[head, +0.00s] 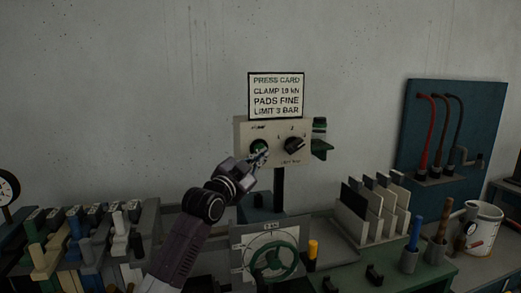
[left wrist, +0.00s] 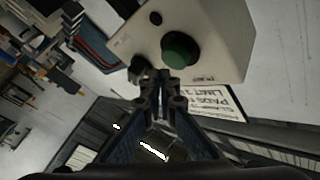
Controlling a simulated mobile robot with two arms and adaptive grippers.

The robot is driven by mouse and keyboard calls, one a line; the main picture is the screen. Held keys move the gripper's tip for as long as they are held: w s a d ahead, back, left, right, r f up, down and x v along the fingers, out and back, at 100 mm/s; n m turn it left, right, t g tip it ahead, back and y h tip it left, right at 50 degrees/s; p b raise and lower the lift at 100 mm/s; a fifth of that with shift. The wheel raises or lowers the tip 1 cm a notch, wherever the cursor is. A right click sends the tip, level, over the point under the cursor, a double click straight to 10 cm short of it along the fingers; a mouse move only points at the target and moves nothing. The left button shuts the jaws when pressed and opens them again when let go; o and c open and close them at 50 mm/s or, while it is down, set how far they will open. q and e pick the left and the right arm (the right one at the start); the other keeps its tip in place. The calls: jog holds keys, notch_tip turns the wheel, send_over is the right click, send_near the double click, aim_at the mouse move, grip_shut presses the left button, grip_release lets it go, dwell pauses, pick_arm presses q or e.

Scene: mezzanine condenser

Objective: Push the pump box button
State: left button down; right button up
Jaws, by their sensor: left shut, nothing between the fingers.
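The pump box (head: 243,131) is a cream control box on a dark post, below a sign reading PRESS CARD. Its round green button (head: 258,146) is on the left of its face and a black knob (head: 294,145) on the right. My left gripper (head: 262,154) is shut and empty, its tips in front of the box face close to the button. In the left wrist view, the green button (left wrist: 180,52) shows just beyond the shut fingertips (left wrist: 160,75). I cannot tell whether they touch it. My right gripper is not in view.
A dial panel (head: 239,240) with a green handwheel stands below the box. A rack of upright plates (head: 350,222) is to the right, with a white mug (head: 485,222) further right. Several coloured handled tools (head: 75,235) stand at the left. A blue board (head: 411,135) with hoses is on the wall.

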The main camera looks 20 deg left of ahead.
pick_arm(q)
jog(key=s+d+p, duration=0.2)
jog(key=s+d, duration=0.1)
jog(key=s, duration=0.2)
jog(key=shift+d, duration=0.2)
